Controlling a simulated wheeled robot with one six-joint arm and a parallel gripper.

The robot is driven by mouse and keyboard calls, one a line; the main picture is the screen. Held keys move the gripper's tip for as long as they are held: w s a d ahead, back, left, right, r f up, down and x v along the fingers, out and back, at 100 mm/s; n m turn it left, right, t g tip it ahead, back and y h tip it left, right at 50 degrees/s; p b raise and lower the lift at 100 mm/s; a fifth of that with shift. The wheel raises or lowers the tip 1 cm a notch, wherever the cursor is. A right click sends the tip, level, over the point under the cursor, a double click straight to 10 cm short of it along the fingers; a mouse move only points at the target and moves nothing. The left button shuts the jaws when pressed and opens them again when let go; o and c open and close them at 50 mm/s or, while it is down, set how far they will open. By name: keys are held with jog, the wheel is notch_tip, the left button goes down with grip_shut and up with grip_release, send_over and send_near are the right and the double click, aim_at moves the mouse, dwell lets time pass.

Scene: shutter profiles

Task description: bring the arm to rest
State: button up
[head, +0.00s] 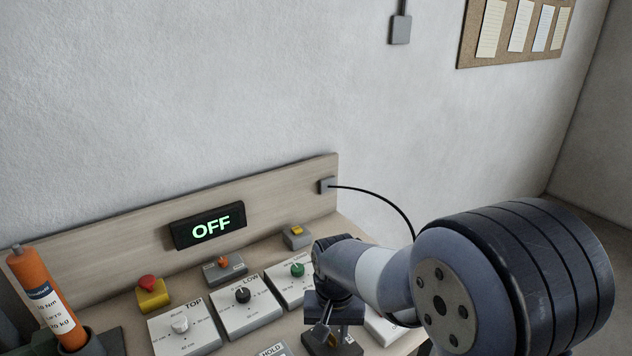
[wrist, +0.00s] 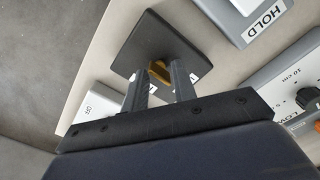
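My gripper (wrist: 158,78) shows in the wrist view with its two dark fingers apart. A small yellow-brown part (wrist: 159,73) on a dark square plate (wrist: 150,38) shows between and just beyond the fingertips. I cannot tell whether a finger touches it. In the head view my gripper (head: 326,338) points down at the front right of the panel, low over a dark block (head: 333,348). The wrist hides part of this area.
The bench holds boxes with knobs labelled TOP (head: 181,324) and LOW (head: 243,296), a red button (head: 148,282), and an orange cartridge (head: 42,285) at left. A display (head: 210,227) reads OFF. A black cable (head: 385,200) arcs behind my arm.

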jog(key=m, duration=0.5)
jog(key=shift+m, duration=0.3)
jog(key=m, duration=0.5)
jog(key=shift+b, duration=0.4)
jog(key=shift+r, duration=1.05)
jog(key=shift+s+f, duration=0.1)
